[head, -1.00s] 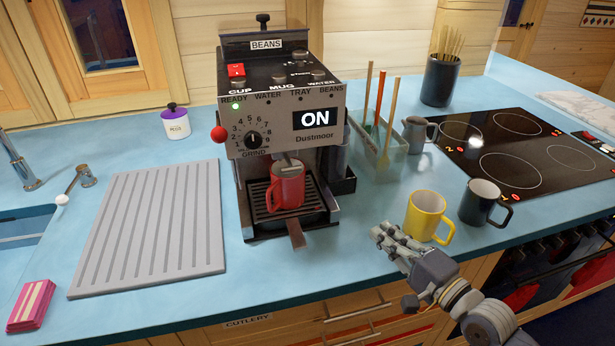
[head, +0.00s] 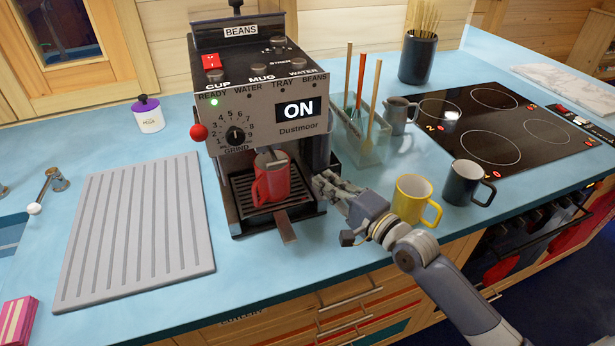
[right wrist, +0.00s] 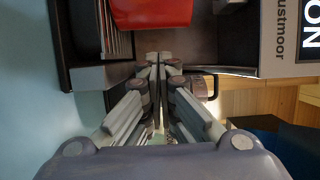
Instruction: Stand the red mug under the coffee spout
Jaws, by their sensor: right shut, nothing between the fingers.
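The red mug (head: 271,180) stands upright on the drip tray (head: 243,205) of the coffee machine (head: 262,115), beneath the brewing head. The spout itself is hard to make out behind the mug's rim. My right gripper (head: 322,182) is shut and empty, just right of the tray's front corner, apart from the mug. In the right wrist view the red mug (right wrist: 152,12) shows at the top edge, beyond the closed fingertips (right wrist: 160,62). My left gripper is not in view.
A yellow mug (head: 411,200) and a dark mug (head: 462,185) stand right of my right arm. A utensil holder (head: 362,140) and a grey jug (head: 399,118) are behind. A ribbed grey board (head: 140,230) lies left of the machine. The hob (head: 490,128) is at the right.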

